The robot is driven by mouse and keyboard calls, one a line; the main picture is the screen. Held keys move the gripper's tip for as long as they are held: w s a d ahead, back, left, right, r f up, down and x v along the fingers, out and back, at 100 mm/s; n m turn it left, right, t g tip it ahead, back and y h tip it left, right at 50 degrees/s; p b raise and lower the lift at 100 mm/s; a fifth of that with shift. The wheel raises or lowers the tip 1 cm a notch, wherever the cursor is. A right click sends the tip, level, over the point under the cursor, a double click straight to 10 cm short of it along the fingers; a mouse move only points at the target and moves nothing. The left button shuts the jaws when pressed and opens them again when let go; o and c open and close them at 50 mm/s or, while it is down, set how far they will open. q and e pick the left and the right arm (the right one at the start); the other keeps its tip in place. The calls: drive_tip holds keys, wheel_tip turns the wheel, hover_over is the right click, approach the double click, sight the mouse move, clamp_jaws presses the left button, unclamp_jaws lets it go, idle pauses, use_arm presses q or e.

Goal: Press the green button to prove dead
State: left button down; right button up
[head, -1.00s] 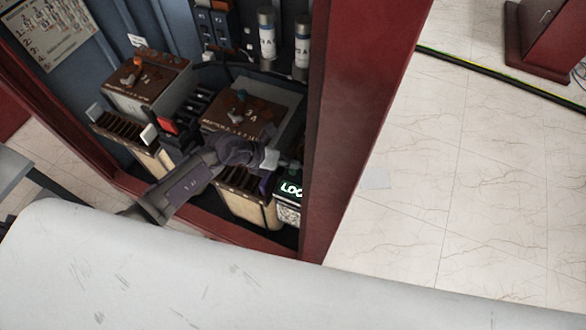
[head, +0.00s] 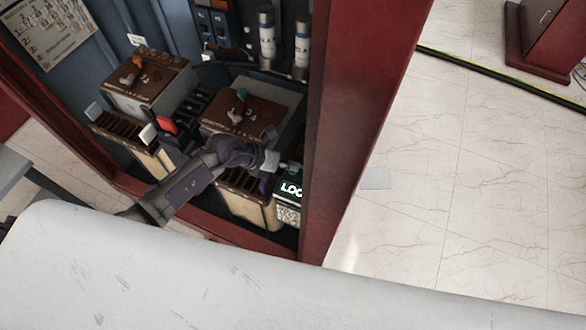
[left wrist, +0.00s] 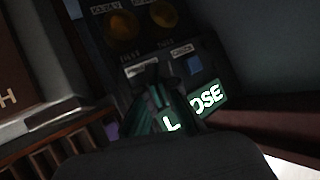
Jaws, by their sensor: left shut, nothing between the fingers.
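My left gripper (head: 284,167) is shut and empty at the lower right of the red cabinet, just above a dark panel with a lit green-white sign (head: 290,188). In the left wrist view, the dark closed fingers (left wrist: 156,88) are over the same panel, and the lit sign (left wrist: 207,97) reads "L" and "OSE" either side of them. A green glow shows along the fingers. I cannot make out a separate green button; the fingers may hide it. Whether the fingertips touch the panel I cannot tell. My right gripper is not in view.
The panel also carries a blue square (left wrist: 195,65) and two orange round lamps or knobs, one at its upper left (left wrist: 124,32). Brown-topped blocks (head: 250,108) stand close to my arm. The red cabinet post (head: 345,130) rises just right of the gripper.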

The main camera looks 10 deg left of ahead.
use_arm(q)
drive_tip(key=shift+f, duration=0.3)
idle(0.4)
drive_tip(key=shift+r+p, duration=0.8)
drive_tip(key=shift+r, duration=0.1)
wheel_tip(320, 180, up, 5)
drive_tip(key=p, duration=0.5)
drive_tip(key=shift+r, duration=0.1)
idle(0.5)
